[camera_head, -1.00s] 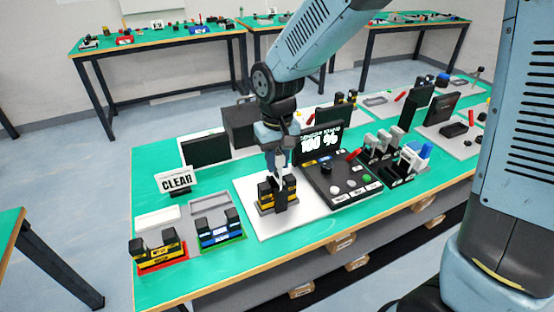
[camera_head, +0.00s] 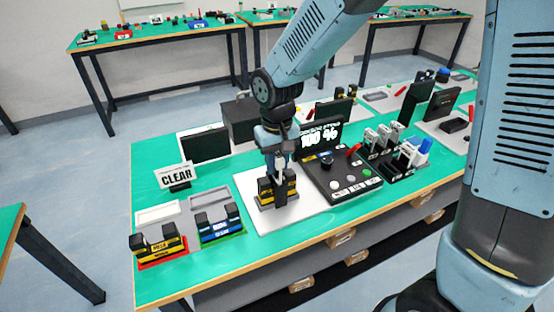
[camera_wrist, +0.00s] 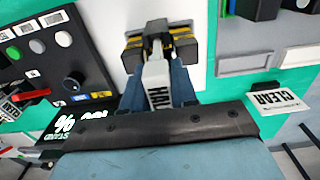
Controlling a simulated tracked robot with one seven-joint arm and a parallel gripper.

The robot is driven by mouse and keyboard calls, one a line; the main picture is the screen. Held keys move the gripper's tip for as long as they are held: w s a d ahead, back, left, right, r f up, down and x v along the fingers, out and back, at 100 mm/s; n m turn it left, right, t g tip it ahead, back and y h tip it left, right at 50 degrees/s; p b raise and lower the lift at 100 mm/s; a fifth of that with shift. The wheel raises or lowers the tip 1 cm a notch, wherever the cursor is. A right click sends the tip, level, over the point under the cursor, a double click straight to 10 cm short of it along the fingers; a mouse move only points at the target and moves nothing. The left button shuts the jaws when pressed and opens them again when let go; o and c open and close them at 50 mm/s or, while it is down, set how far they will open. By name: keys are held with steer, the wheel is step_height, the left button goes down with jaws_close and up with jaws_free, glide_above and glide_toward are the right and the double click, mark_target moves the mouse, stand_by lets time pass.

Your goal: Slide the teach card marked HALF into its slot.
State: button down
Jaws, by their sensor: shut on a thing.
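I cannot tell whether the card touches the block or has entered a slot there. In the head view my gripper (camera_head: 281,168) is directly above the same block (camera_head: 265,192), which stands on a white plate (camera_head: 306,212). The card is mostly hidden there by the fingers.
A control panel (camera_head: 343,183) with buttons and a screen reading 100 % (camera_head: 321,139) stands right of the block. A CLEAR sign (camera_head: 175,175) and yellow and blue units (camera_head: 160,246) are at left.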

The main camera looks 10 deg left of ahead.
steer(key=shift+f, duration=1.1)
steer(key=c, duration=0.8)
jaws_free()
step_height(320, 180, up, 14)
steer(key=shift+f, duration=0.2)
